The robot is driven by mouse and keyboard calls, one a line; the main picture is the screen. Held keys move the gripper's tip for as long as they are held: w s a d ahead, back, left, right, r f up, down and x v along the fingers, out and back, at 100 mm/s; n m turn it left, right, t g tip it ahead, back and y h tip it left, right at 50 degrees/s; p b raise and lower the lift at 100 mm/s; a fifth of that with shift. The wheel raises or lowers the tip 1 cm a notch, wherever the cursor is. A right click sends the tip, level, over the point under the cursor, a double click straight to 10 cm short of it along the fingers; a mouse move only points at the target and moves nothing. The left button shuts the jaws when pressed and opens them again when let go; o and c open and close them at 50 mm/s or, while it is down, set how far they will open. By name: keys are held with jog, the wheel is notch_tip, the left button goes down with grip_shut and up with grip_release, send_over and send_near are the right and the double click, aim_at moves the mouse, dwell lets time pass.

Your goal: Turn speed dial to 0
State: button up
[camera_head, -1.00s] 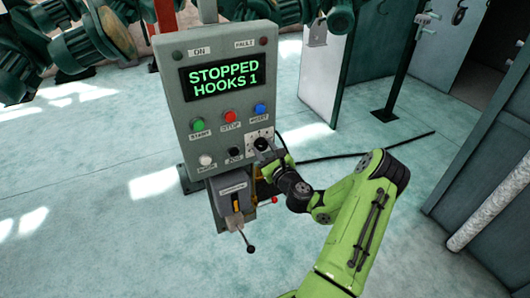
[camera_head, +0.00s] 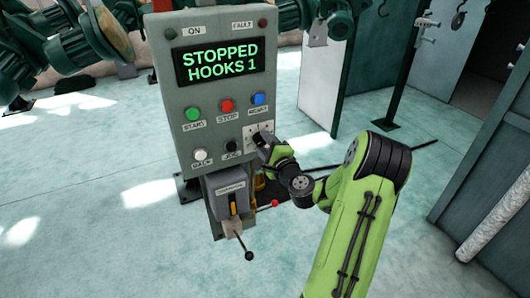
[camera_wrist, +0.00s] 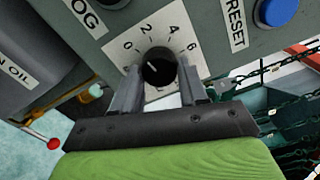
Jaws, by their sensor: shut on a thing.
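The speed dial (camera_wrist: 157,70) is a black round knob on a white plate marked 0, 2, 4, 6 in the wrist view. Its white pointer line points up and left, roughly between 0 and 2. My gripper (camera_wrist: 158,88) has one finger on each side of the knob and is shut on it. In the head view my gripper (camera_head: 264,142) is at the lower right of the grey control panel (camera_head: 178,70), covering most of the dial. Part of the white dial plate (camera_head: 258,128) shows above it.
The panel display (camera_head: 220,62) reads STOPPED HOOKS 1. Near the dial are a blue RESET button (camera_head: 259,99), a red STOP button (camera_head: 227,105) and a JOG button (camera_head: 231,146). Below hangs a grey box with a black-ended lever (camera_head: 249,256). Open floor lies to the left.

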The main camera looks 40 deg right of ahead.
jog(key=shift+n+b, duration=1.6)
jog(key=shift+n, duration=0.2)
jog(key=o, duration=1)
jog(key=shift+o, duration=0.2)
jog(key=shift+s, duration=0.1)
jog(key=b+v, duration=0.8)
jog(key=v, duration=0.7)
jog(key=shift+s+a, duration=0.2)
jog(key=shift+s, duration=0.1)
jog(key=shift+w+a+r, duration=0.1)
